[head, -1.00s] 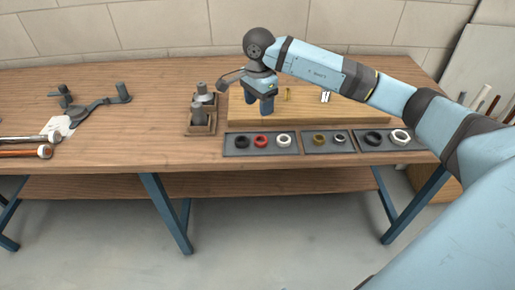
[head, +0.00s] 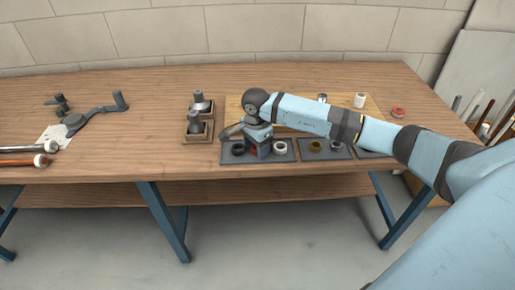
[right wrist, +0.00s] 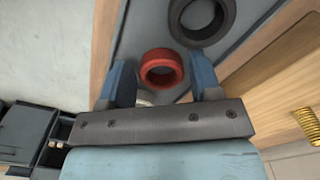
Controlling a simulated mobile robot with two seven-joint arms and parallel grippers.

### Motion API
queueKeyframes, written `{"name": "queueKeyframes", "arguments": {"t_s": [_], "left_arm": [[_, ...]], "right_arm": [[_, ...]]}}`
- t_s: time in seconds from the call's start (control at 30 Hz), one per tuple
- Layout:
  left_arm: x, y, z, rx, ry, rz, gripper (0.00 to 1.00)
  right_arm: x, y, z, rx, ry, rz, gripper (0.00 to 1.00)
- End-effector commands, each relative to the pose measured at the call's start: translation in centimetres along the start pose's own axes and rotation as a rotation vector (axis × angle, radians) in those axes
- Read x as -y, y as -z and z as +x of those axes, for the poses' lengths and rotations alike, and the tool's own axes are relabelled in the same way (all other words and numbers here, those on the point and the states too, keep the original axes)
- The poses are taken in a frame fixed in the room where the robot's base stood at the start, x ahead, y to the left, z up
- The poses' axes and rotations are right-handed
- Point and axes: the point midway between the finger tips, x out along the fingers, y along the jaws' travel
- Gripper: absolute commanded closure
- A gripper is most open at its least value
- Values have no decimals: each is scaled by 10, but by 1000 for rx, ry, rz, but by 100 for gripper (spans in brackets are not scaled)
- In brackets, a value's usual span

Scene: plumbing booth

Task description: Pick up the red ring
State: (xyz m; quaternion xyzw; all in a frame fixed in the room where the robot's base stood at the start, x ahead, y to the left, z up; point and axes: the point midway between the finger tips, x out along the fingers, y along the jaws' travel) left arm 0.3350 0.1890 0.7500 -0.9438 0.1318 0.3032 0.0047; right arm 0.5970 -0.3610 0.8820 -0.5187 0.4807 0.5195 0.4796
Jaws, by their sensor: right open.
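The red ring (right wrist: 162,68) lies on the dark grey tray (right wrist: 137,28) in the right wrist view, between the fingers of my right gripper (right wrist: 160,85). The gripper is open, with one blue finger on each side of the ring. I cannot tell whether either finger touches it. In the head view my right gripper (head: 258,148) is over the left tray and mostly hides the red ring (head: 253,151). My left gripper is not in view.
A black ring (head: 238,149) and a white ring (head: 280,146) flank the red one closely. Trays to the right hold more rings.

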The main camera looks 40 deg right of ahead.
Motion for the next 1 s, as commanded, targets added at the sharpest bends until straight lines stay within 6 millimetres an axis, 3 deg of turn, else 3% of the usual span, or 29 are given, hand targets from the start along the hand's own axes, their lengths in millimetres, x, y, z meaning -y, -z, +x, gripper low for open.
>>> {"name": "queueKeyframes", "arguments": {"t_s": [0.23, 0.4, 0.77, 1.0], "left_arm": [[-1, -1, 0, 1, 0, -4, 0], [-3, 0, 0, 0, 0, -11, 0], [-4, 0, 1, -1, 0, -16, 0], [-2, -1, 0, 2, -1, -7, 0]], "right_arm": [[0, 0, 3, 0, 2, 0, 42], [0, 0, 3, 0, 2, 0, 78], [1, 0, -1, 0, 2, 0, 78], [1, 1, -29, -1, 5, -2, 78]]}}
